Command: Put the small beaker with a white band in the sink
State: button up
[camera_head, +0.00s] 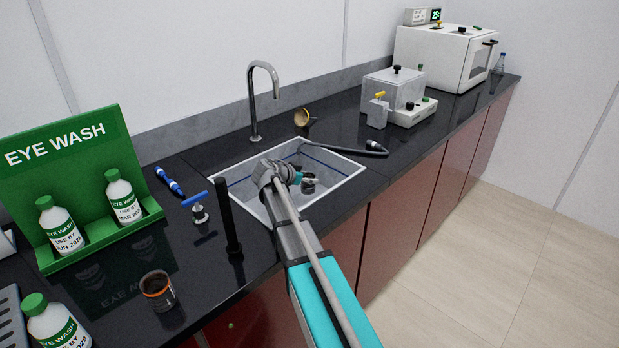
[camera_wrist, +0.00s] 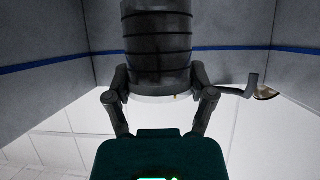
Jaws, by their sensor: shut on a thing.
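The small beaker (camera_head: 308,185) shows partly in the head view, inside the sink (camera_head: 338,184) and close to my gripper (camera_head: 298,178). In the wrist view the beaker (camera_wrist: 157,45) looks dark grey with thin darker rings and a pale edge at its lower end. My gripper (camera_wrist: 161,88) has one finger on each side of it and is shut on it. Sink walls with a blue line (camera_wrist: 60,64) surround it in the wrist view. I cannot tell whether the beaker touches the sink floor.
A black upright rod (camera_head: 228,215), a blue-handled valve (camera_head: 197,206) and an orange-banded beaker (camera_head: 157,290) stand left. An eyewash stand (camera_head: 80,190) is further left.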

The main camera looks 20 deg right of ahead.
jog(key=shift+f+b, duration=0.3)
jog(key=shift+f, duration=0.05)
jog(key=o, duration=1.1)
jog(key=shift+c, duration=0.2)
jog(key=shift+r, duration=0.2)
jog(key=shift+a+r+p, duration=0.1)
jog(key=shift+r+p, duration=0.6)
jog(key=shift+p, duration=0.2)
jog(key=p+v, duration=0.5)
jog(key=v, duration=0.6)
jog(key=shift+s+a, duration=0.15)
jog(key=shift+a, duration=0.2)
